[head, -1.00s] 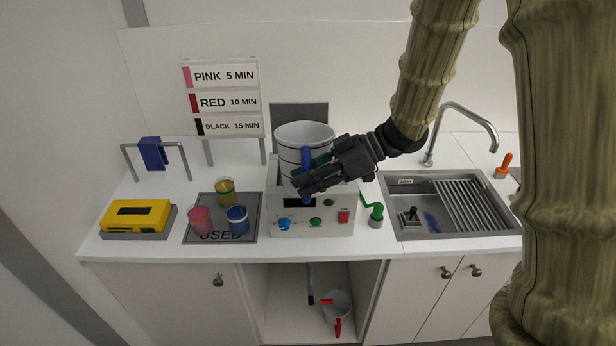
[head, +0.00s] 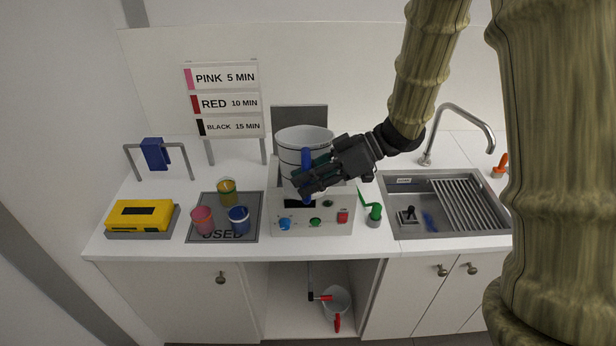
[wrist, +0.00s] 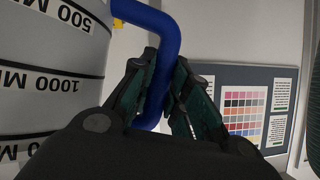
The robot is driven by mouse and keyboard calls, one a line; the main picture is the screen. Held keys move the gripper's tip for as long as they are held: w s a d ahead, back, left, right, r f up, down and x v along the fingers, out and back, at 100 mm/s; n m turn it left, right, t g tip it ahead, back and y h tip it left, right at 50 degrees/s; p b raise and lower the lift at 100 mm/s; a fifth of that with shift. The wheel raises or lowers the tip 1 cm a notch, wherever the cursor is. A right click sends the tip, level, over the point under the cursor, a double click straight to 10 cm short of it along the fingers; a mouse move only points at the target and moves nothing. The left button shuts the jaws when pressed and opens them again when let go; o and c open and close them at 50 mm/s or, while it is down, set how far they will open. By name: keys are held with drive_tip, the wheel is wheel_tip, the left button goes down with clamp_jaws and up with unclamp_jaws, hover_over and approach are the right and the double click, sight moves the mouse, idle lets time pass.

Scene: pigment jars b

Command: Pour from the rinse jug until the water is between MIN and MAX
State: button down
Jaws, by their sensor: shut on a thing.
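My gripper (head: 314,180) is shut on the blue handle (head: 306,160) of a large white jug (head: 290,160). In the wrist view, the handle (wrist: 163,50) runs between my two fingers (wrist: 162,95). The jug wall (wrist: 45,80) carries black bands and upside-down marks reading 500 and 1000. The jug looks upright, over the back part of a white machine (head: 290,232) with a dark display, knobs and a red switch. I cannot tell if the jug touches the machine. No water level and no MIN or MAX mark can be made out.
A grey USED tray (head: 253,200) with pink, yellow and blue cups lies left of the machine, beside a yellow device (head: 138,214). A green-handled item (head: 374,212) and the sink (head: 395,228) are on the right. A bucket (head: 336,300) stands in the open bay below.

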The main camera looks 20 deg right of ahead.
sight(307, 155)
drive_tip(key=shift+r+m+p, duration=0.3)
drive_tip(key=shift+r+p, duration=0.35)
drive_tip(key=shift+r, duration=0.1)
drive_tip(key=shift+w+d+r+m+g+y, duration=0.1)
drive_tip(key=shift+r+m+g+y, duration=0.2)
drive_tip(key=shift+r, duration=0.25)
drive_tip(key=shift+w+r+m+g+y, duration=0.1)
drive_tip(key=shift+r+m+g, duration=0.1)
drive_tip(key=shift+r+g, duration=0.3)
drive_tip(key=shift+w+d+r+m+g+y, duration=0.15)
drive_tip(key=shift+w+r+m, duration=0.15)
drive_tip(key=shift+r, duration=0.25)
drive_tip(key=shift+w+a+r+m+g+y, duration=0.1)
drive_tip(key=shift+w+r+m+g+y, duration=0.15)
drive_tip(key=shift+r, duration=0.25)
drive_tip(key=shift+w+d+r+m+g, duration=0.2)
drive_tip(key=shift+w+r+m+g, duration=0.1)
drive_tip(key=shift+w+r+m, duration=0.2)
drive_tip(key=shift+w+d+r+m+g, duration=0.15)
drive_tip(key=shift+w+r+m+g, duration=0.2)
drive_tip(key=shift+w+m, duration=0.15)
drive_tip(key=shift+w+r+y, duration=0.15)
drive_tip(key=shift+y, duration=0.15)
drive_tip(key=shift+w+d+r+m+g+y, duration=0.1)
drive_tip(key=shift+w+d+m+g+y, duration=0.1)
drive_tip(key=shift+w+m, duration=0.2)
drive_tip(key=shift+w+d+r+m+g+y, duration=0.15)
drive_tip(key=shift+w+m, duration=0.1)
drive_tip(key=shift+w, duration=0.25)
idle(2.9)
